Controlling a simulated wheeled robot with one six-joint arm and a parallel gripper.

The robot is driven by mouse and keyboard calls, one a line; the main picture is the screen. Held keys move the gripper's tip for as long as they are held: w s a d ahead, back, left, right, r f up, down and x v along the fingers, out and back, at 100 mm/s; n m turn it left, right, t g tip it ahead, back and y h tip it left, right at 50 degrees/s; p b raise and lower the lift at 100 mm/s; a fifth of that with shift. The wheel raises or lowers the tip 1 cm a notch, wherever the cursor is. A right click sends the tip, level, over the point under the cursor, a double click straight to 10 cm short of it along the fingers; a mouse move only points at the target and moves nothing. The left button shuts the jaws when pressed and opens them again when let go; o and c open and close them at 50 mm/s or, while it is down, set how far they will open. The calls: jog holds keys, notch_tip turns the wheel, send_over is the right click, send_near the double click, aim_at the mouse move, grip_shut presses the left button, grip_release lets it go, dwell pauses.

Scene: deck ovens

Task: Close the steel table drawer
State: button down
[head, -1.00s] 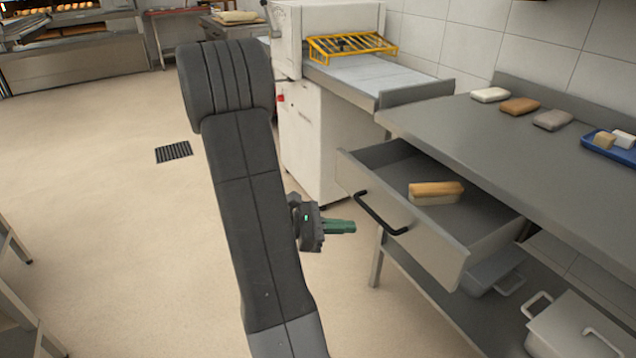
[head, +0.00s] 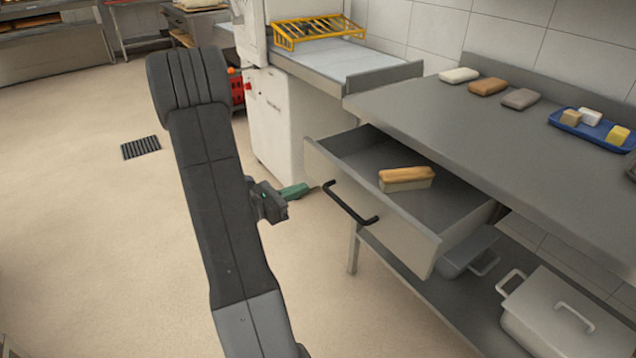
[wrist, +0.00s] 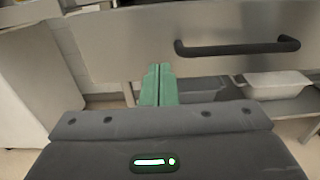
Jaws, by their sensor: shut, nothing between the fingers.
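The steel table drawer (head: 388,222) stands pulled out from under the steel table (head: 432,120). A brush-like block with a tan top (head: 406,178) lies inside it. A black bar handle (head: 349,203) is on the drawer front, and the handle also shows in the wrist view (wrist: 238,47). My gripper (head: 305,189) is shut and empty, its green fingers pointing at the drawer front near the handle's left end. In the wrist view the fingertips (wrist: 158,70) are at the lower part of the front, left of and below the handle. I cannot tell whether they touch it.
On the tabletop are several wrapped blocks (head: 487,87) and a blue tray (head: 590,134). Lidded containers (head: 562,312) stand on the lower shelf. A white machine (head: 283,125) stands behind the drawer's left side.

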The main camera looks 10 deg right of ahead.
aim_at(328, 178)
jog(key=shift+x, duration=3.2)
jog(key=shift+f, duration=0.1)
